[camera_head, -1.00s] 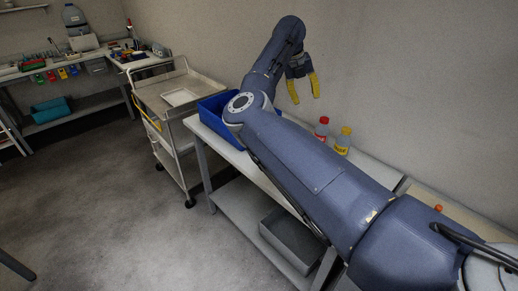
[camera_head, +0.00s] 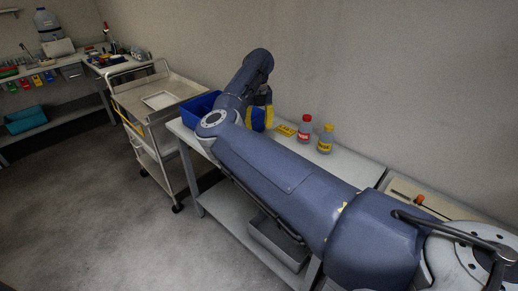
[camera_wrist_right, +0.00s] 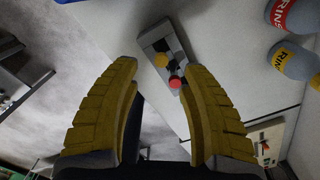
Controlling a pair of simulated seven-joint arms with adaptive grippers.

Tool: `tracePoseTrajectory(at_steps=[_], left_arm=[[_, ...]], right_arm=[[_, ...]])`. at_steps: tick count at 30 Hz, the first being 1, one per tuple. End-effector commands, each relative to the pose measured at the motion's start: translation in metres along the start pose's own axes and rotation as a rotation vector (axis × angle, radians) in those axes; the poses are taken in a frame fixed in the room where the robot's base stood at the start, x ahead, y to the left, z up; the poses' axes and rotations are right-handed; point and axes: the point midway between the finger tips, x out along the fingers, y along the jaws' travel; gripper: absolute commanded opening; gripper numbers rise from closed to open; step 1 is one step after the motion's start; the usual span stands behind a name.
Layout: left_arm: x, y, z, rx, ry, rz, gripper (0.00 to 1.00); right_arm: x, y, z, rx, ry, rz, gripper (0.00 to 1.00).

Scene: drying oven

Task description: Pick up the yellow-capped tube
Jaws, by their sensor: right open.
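In the right wrist view, a small grey and dark rack (camera_wrist_right: 151,38) holds a yellow-capped tube (camera_wrist_right: 161,60) and a red-capped tube (camera_wrist_right: 174,81) side by side, seen mostly from above. My right gripper (camera_wrist_right: 158,68) is open and empty. Its two yellow fingers frame the caps in that view; I cannot tell how far above them it is. In the head view, my right gripper (camera_head: 259,116) is partly hidden behind my own arm, with its fingers pointing down over the bench. The rack and tubes are hidden there. My left gripper is not in view.
A blue bin (camera_head: 199,107) is at left on the bench (camera_head: 350,164). A trolley (camera_head: 180,86) stands farther left.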

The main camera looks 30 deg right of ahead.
Motion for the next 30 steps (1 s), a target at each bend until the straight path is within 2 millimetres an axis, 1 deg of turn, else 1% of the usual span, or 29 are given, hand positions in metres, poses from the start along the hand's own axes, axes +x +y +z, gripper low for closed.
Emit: tracePoseTrajectory(at_steps=[1,4,11,13,21,25,30], left_arm=[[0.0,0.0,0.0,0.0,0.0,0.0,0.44],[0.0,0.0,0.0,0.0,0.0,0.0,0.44],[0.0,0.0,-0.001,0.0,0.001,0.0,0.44],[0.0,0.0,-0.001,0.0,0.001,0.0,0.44],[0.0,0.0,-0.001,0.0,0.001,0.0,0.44],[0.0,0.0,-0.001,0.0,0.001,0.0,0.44],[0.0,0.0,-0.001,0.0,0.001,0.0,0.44]], right_arm=[[0.007,0.0,0.0,0.0,0.001,0.0,0.44],[0.016,0.0,0.0,-0.001,0.001,0.0,0.44],[0.024,0.0,0.0,0.0,0.0,-0.001,0.44],[0.029,-0.001,-0.001,0.0,0.001,-0.001,0.44],[0.062,-0.003,-0.005,-0.001,0.001,-0.001,0.44],[0.071,-0.003,-0.004,-0.001,0.0,-0.001,0.44],[0.075,-0.003,-0.004,-0.001,-0.001,0.0,0.44]])
